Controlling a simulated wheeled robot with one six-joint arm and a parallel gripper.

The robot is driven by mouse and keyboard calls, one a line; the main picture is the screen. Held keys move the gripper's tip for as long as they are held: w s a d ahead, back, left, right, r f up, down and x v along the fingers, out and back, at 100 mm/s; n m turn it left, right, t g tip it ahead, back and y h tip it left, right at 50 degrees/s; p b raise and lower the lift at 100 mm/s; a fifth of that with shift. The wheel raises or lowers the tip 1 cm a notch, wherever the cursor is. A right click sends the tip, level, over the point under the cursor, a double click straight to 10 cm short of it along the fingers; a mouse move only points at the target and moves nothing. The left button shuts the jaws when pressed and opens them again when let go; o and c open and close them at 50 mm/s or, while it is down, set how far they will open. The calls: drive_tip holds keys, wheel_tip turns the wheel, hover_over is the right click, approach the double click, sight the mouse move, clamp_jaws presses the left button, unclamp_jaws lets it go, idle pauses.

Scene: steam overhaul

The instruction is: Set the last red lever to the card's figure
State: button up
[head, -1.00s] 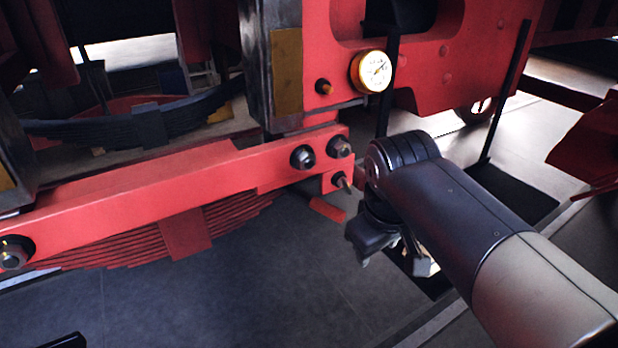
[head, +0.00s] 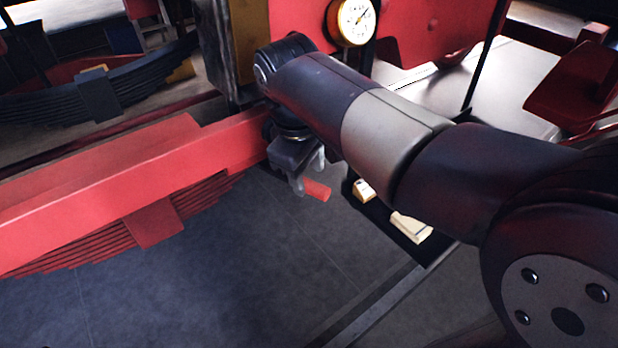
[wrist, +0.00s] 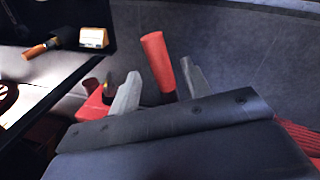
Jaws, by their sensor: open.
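The red lever (head: 317,190) sticks out to the right below the red beam; my gripper hides its root in the head view. In the wrist view the lever's red handle (wrist: 157,62) shows between the two grey fingers of my gripper (wrist: 160,70), closer to the right one. The fingers are apart, and I cannot tell whether either touches the handle. In the head view my gripper (head: 310,172) points down at the lever from above. A cream card or block (wrist: 93,38) stands on a dark surface in the wrist view; no figure is legible.
The red beam (head: 120,175) with its leaf spring (head: 150,220) lies left of my gripper. A yellow-rimmed dial gauge (head: 352,20) is above my arm. Two pale blocks (head: 362,190) (head: 412,227) are on a dark strip to the right. The grey floor (head: 230,270) in front is clear.

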drive_tip(key=shift+w+d+f, duration=0.1)
drive_tip(key=shift+w+f, duration=0.05)
drive_tip(key=shift+f, duration=0.55)
drive_tip(key=shift+w+d+f, duration=0.1)
drive_tip(key=shift+f, duration=0.6)
drive_tip(key=shift+c, duration=0.4)
clamp_jaws()
